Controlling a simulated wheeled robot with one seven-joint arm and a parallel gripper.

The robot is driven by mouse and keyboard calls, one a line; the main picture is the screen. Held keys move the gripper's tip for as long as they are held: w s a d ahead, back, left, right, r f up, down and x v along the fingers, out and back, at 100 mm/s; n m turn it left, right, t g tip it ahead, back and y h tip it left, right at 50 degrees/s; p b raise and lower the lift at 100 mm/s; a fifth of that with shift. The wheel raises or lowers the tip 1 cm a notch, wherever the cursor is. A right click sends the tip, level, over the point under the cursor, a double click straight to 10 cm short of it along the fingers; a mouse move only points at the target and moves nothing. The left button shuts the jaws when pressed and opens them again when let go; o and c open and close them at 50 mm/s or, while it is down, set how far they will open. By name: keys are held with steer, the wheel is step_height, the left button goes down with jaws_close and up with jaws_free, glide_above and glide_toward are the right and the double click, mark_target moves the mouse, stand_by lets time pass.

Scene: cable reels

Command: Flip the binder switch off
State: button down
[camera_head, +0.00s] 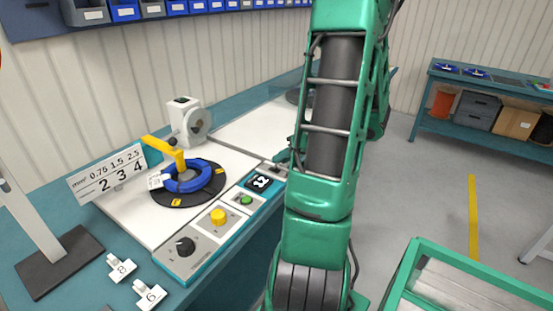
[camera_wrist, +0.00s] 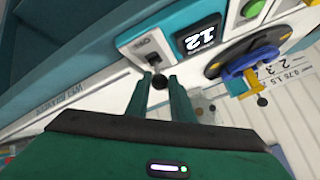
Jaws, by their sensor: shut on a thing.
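The binder switch (camera_wrist: 160,82) is a small black-knobbed lever on a grey plate (camera_wrist: 143,44) beside the display in the wrist view. My gripper (camera_wrist: 160,78) is shut on the switch, with its two dark green fingers on either side of the black knob. In the head view the switch plate (camera_head: 276,169) is at the right end of the control panel, next to my arm. My gripper is mostly hidden behind my arm there, and only a bit of it (camera_head: 289,157) shows. I cannot tell which position the lever is in.
The panel holds a display (camera_head: 262,182) reading 12, a green button (camera_head: 246,199), a yellow button (camera_head: 218,216) and a black dial (camera_head: 185,246). A blue coil (camera_head: 205,176) with a yellow arm (camera_head: 165,151) is on the white bench. A green-framed cart (camera_head: 408,262) stands at lower right.

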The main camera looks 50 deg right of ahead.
steer(key=shift+s+d+f, duration=0.15)
steer(key=shift+s+d, duration=0.05)
steer(key=shift+s, duration=0.05)
stand_by(0.3)
steer(key=c, duration=1.5)
jaws_free()
steer(key=shift+c, duration=0.2)
steer(key=shift+w+a, duration=0.1)
steer(key=v, duration=1)
steer(key=shift+s, duration=0.4)
